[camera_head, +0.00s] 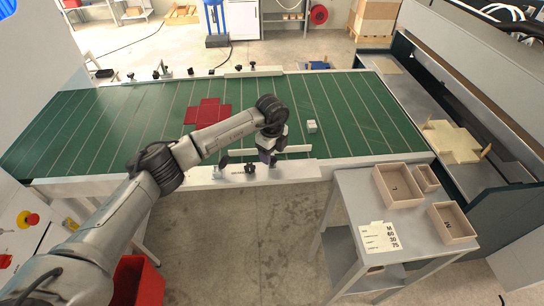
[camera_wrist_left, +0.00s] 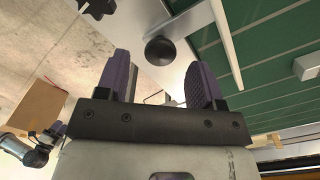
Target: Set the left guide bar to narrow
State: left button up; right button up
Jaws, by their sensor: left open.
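A light guide bar (camera_head: 298,149) lies along the near edge of the green table (camera_head: 345,125), with dark knobs (camera_head: 250,168) beside it on the pale near rail. A second guide bar (camera_head: 253,72) runs along the far edge, also with dark knobs. The frames do not label which bar is left. My left gripper (camera_head: 268,156) is over the near edge at the near bar. In the left wrist view its two purple fingers (camera_wrist_left: 160,78) are apart, with a round black knob (camera_wrist_left: 160,51) beyond the gap and the bar (camera_wrist_left: 226,42) to the right. My right gripper is not visible.
A red cross-shaped blank (camera_head: 207,111) and a small white block (camera_head: 311,126) lie on the table. A grey side table (camera_head: 350,192) with wooden trays (camera_head: 398,185) stands at the near right. A red bin (camera_head: 137,281) is on the floor below my left arm.

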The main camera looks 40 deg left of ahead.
pick_arm(q)
jog(key=shift+f, duration=1.05)
grip_shut()
jog(key=shift+a, duration=0.1)
